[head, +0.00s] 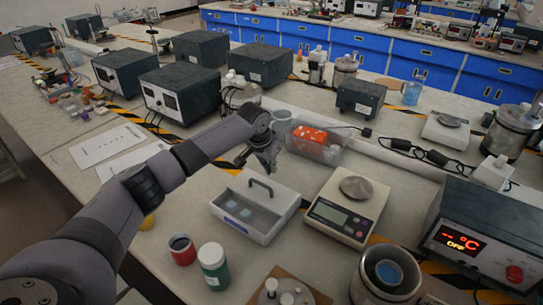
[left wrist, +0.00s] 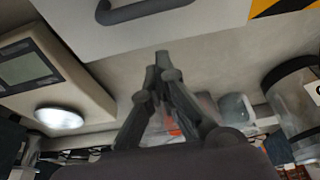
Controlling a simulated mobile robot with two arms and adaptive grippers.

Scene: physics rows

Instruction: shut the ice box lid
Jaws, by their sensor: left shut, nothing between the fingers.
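The ice box (head: 248,232) is a white box on the bench in the middle of the head view. Its white lid (head: 278,203) with a dark handle (head: 262,184) covers only part of it. My left gripper (head: 270,168) is shut and empty, just behind the handle. In the left wrist view its fingertips (left wrist: 162,62) are together, apart from the handle. My right gripper is not in view.
A balance (head: 345,210) stands right of the box. A clear bin with an orange item (head: 312,140) is behind it. A red cup (head: 182,250) and green jar (head: 213,268) stand in front. Some bare bench lies to the left.

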